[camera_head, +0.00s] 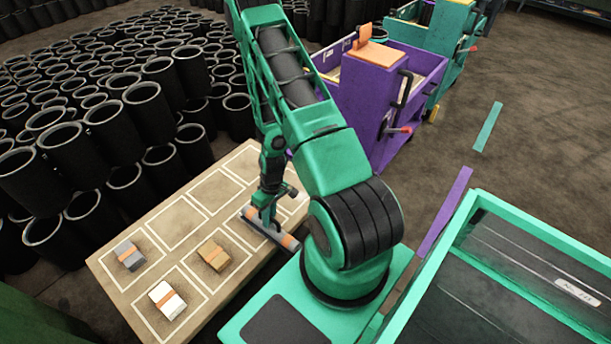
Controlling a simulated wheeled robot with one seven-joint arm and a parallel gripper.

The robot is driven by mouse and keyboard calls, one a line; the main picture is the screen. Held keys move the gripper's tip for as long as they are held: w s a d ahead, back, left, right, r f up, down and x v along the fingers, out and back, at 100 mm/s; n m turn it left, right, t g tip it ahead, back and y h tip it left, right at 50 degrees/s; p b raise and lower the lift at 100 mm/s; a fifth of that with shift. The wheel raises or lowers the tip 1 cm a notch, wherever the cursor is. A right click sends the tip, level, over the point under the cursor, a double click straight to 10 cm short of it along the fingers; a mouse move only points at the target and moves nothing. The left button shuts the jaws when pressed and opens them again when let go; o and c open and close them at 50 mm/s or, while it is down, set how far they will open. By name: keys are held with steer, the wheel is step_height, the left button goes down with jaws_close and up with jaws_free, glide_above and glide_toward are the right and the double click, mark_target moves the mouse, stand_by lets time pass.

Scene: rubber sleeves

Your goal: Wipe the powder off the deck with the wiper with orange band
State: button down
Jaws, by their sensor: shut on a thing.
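The deck (182,262) is a tan board with white outlined rectangles, at lower left. My gripper (266,214) points down over its right side and is shut on a long grey bar with orange bands near its ends, which looks like the wiper (289,242). The wiper lies slantwise, close to the deck's right edge. I cannot tell whether it touches the deck. The gripper hides the wiper's middle. I cannot make out powder clearly on the deck. My arm covers part of the deck's far right end.
Three small blocks with orange bands sit on the deck: grey (129,255), tan (214,256) and white (167,299). Many black sleeves (153,110) stand beyond and left of the deck. A purple cart (368,95) stands behind my arm, with a green cart (440,40) beyond.

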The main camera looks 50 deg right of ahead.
step_height(320, 180, up, 2)
steer(key=shift+s+r, duration=0.1)
steer(key=shift+r, duration=2.95)
